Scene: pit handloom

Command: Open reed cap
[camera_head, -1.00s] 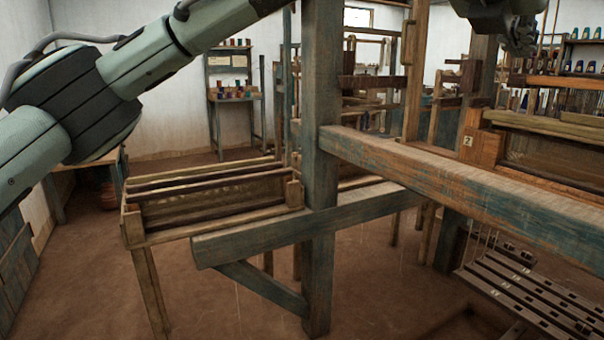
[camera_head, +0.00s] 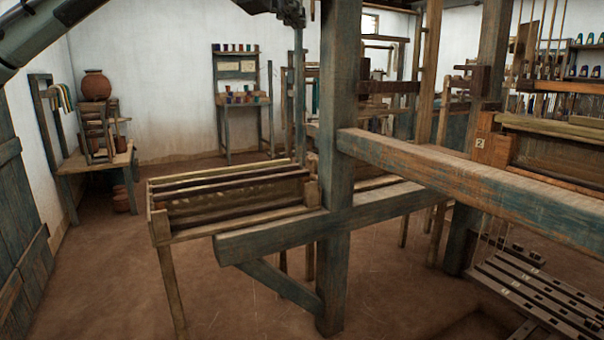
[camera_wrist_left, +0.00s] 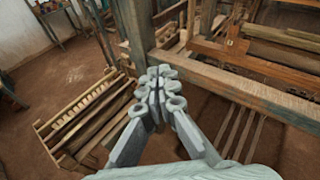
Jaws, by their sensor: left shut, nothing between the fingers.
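My left gripper (camera_head: 292,16) shows at the top edge of the head view, partly cut off, high in front of the tall loom post. In the left wrist view its fingers (camera_wrist_left: 158,82) are together and empty, above the heavy loom beam (camera_wrist_left: 235,85). At the right of the head view, a pale wooden bar (camera_head: 552,127) lies along the top of a dark reed-like panel (camera_head: 550,160), beside a wooden block (camera_head: 492,146) marked 2. This bar looks like the reed cap, and my gripper is well apart from it. My right gripper is not in view.
A blue-worn post (camera_head: 337,100) and long beam (camera_head: 450,180) stand between me and the panel. A slatted wooden rack (camera_head: 240,222) stands at the left of the post. Treadles (camera_head: 525,300) lie low at the right. Open floor (camera_head: 100,280) lies at the left.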

